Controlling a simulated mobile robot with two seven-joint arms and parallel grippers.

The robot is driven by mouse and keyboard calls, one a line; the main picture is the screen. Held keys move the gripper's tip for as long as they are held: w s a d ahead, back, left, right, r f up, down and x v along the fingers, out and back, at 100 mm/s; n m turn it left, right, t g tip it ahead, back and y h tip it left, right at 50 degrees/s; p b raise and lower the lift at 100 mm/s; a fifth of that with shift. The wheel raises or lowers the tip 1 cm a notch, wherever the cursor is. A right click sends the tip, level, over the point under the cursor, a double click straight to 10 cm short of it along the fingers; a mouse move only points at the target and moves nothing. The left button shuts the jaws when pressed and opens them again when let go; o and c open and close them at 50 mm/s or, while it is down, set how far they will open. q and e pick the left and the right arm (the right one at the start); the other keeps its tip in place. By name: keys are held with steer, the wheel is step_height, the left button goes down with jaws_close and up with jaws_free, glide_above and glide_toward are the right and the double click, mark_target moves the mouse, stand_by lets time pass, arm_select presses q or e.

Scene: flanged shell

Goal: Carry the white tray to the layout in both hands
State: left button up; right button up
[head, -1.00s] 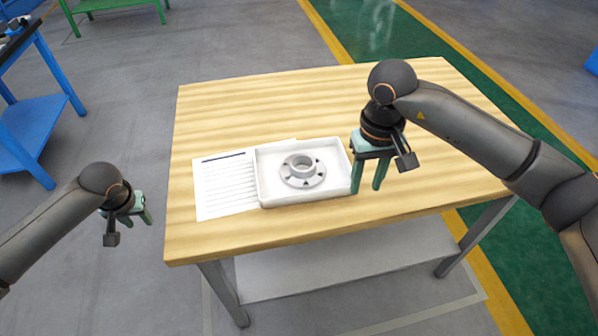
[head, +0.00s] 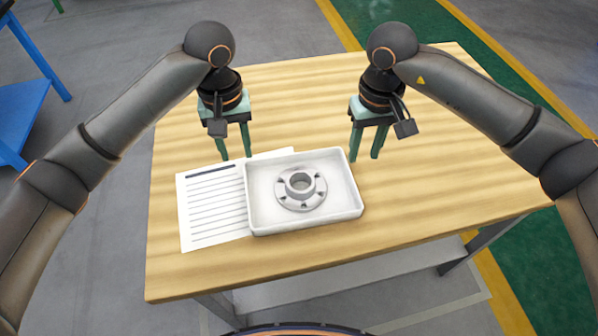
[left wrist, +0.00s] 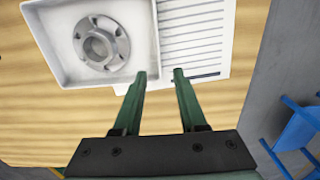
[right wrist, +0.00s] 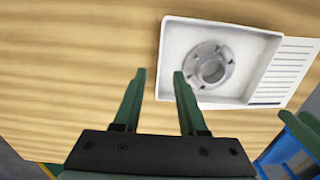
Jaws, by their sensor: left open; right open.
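The white tray (head: 258,219) lies on the wooden table, and a grey flanged part (head: 301,189) sits inside it. The tray also shows in the left wrist view (left wrist: 57,63) and the right wrist view (right wrist: 176,57). A printed sheet (head: 209,208), perhaps the layout, lies on the table at the tray's left, partly under it. My left gripper (head: 236,157) is open and empty above the tray's far left corner. My right gripper (head: 366,157) is open and empty near the tray's right wall. Neither visibly holds the tray.
The wooden table (head: 440,200) has free surface to the right and behind the tray. A blue stand (head: 20,110) is on the floor at the left. Yellow lines and a green floor strip run beyond the table.

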mark_target(355, 185)
arm_select(q)
steer(key=f, duration=1.2)
steer(key=shift+s+d+f, duration=0.15)
steer(key=shift+s, duration=0.05)
arm_select(e)
steer(key=f, duration=1.2)
steer(key=shift+s+f, duration=0.2)
arm_select(q)
jaws_close()
arm_select(e)
jaws_close()
arm_select(q)
steer(key=shift+w+r, duration=0.15)
steer(key=shift+r, duration=0.1)
arm_select(e)
steer(key=shift+w+r, duration=0.15)
steer(key=shift+r, duration=0.15)
